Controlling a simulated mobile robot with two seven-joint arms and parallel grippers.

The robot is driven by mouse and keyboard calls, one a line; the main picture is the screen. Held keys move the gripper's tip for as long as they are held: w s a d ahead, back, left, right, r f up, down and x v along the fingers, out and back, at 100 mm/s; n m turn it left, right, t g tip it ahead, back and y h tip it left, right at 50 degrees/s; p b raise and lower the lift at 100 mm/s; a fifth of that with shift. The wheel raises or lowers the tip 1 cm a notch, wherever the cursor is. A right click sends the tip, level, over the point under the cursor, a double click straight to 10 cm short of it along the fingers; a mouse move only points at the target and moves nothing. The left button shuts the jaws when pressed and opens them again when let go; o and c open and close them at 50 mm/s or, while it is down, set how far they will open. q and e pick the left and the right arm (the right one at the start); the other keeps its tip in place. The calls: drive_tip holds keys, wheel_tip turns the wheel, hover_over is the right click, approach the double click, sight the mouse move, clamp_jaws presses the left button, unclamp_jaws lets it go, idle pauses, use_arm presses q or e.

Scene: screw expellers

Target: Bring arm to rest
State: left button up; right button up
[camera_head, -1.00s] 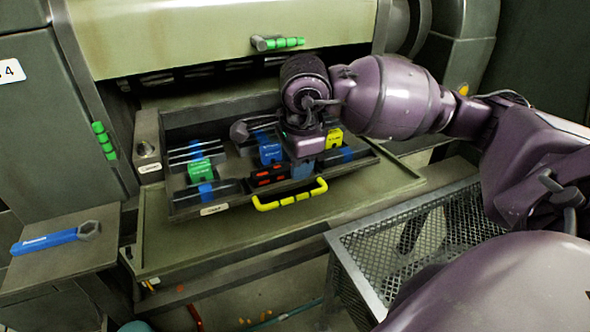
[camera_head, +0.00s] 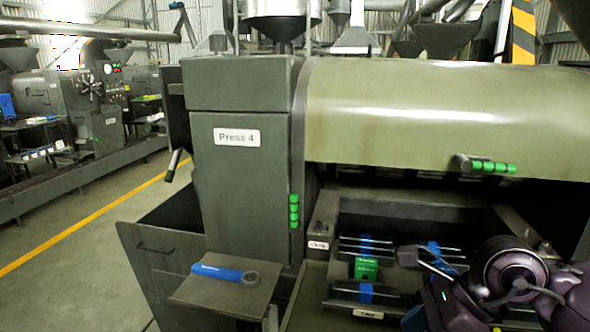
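One purple arm of mine, my right, comes in from the right edge in the head view. Its wrist and gripper (camera_head: 432,318) are at the lower right, over the right part of the tray (camera_head: 346,312) in the press. The fingertips are hidden or cut off by the lower edge, so I cannot tell whether the gripper is open or shut. My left arm is not in view.
The tray holds rods, blue pieces and a green block (camera_head: 365,268). A blue-handled wrench (camera_head: 222,271) lies on a side shelf (camera_head: 215,294) of Press 4 (camera_head: 240,180). Open floor (camera_head: 90,225) with a yellow line lies at the left, before other machines.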

drive_tip(key=s+a+r+m+t+y, duration=0.2)
drive_tip(key=a+r+m+t+y, duration=0.1)
drive_tip(key=a+r+m+y, duration=0.65)
drive_tip(key=w+d+m+t+y, duration=0.2)
drive_tip(key=d+m+t, duration=0.3)
drive_tip(key=m+t, duration=0.3)
drive_tip(key=w+d+f+m+t+h, duration=0.1)
drive_tip(key=d+f+m+t+h, duration=0.35)
drive_tip(key=m+h, duration=0.65)
drive_tip(key=w+d+f+m+t+h, duration=0.1)
drive_tip(key=d+f+m+t+h, duration=0.1)
drive_tip(key=d+f+m+h, duration=0.85)
drive_tip(key=s+a+f+m+g+y, duration=0.1)
drive_tip(key=s+f+m+g, duration=0.55)
drive_tip(key=s, duration=0.35)
drive_tip(key=s+a+f+m+g+y, duration=0.1)
drive_tip(key=s+f+m+g, duration=0.4)
drive_tip(key=s+f+g, duration=0.4)
drive_tip(key=w+f+t, duration=0.7)
drive_tip(key=f+t, duration=0.1)
drive_tip(key=f, duration=0.1)
drive_tip(key=shift+d+t+y, duration=0.15)
drive_tip(key=shift+t+y, duration=0.25)
